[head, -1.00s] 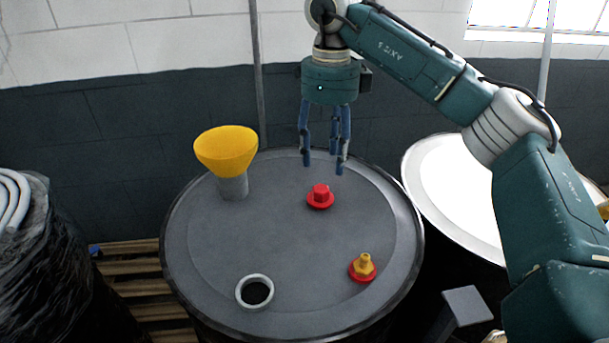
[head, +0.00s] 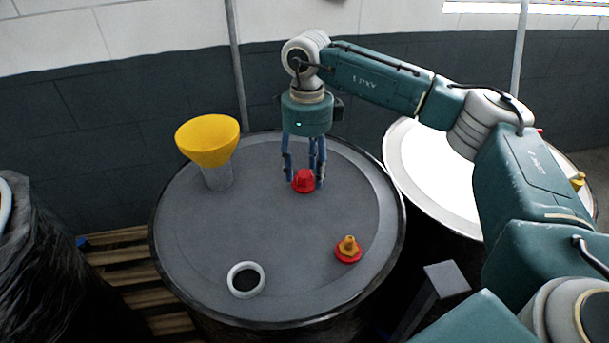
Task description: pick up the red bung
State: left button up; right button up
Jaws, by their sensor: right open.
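The red bung (head: 303,181) sits on the grey drum lid, right of the lid's centre and towards the back. My right gripper (head: 304,180) is lowered over it from above. Its blue fingers are open and stand around the bung, with their tips close to the lid. Whether any finger touches the bung cannot be told. My left gripper is not in view.
A yellow funnel (head: 207,140) stands on the grey drum (head: 280,245) at the back left. An open port (head: 246,280) with a pale rim is at the front. A yellow-and-red fitting (head: 348,249) is at the front right. A white-topped drum (head: 425,175) stands to the right.

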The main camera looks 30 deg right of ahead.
jog(key=shift+f, duration=0.5)
jog(key=shift+c, duration=0.3)
jog(key=c, duration=1.2)
